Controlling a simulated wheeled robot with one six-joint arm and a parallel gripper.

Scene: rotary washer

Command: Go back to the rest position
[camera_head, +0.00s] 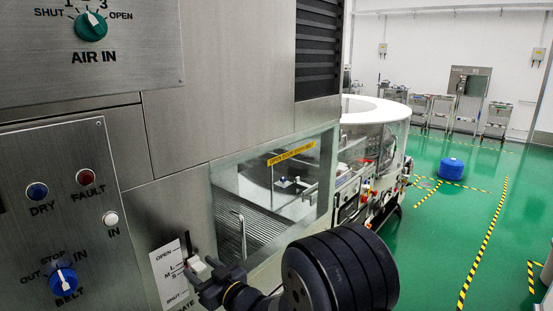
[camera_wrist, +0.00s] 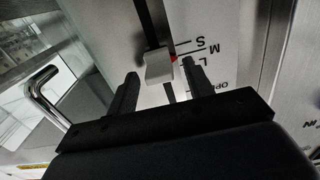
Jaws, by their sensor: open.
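My gripper (camera_head: 207,281) is at the gate slider on the steel panel, its jaws apart. In the wrist view, my gripper (camera_wrist: 160,73) has one finger on each side of the pale slider knob (camera_wrist: 158,66). The knob also shows in the head view (camera_head: 194,264), just ahead of the fingertips. I see small gaps beside the knob and cannot tell whether either finger touches it. A red mark shows at the knob's edge near the size letters on the white scale plate (camera_head: 168,272), between OPEN and SHUT. My dark wrist fills the lower wrist view.
A control panel with a blue BELT knob (camera_head: 63,279) and a green AIR IN knob (camera_head: 91,25) is at left. A glass window (camera_head: 280,190) and a metal handle (camera_wrist: 42,92) are close by.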

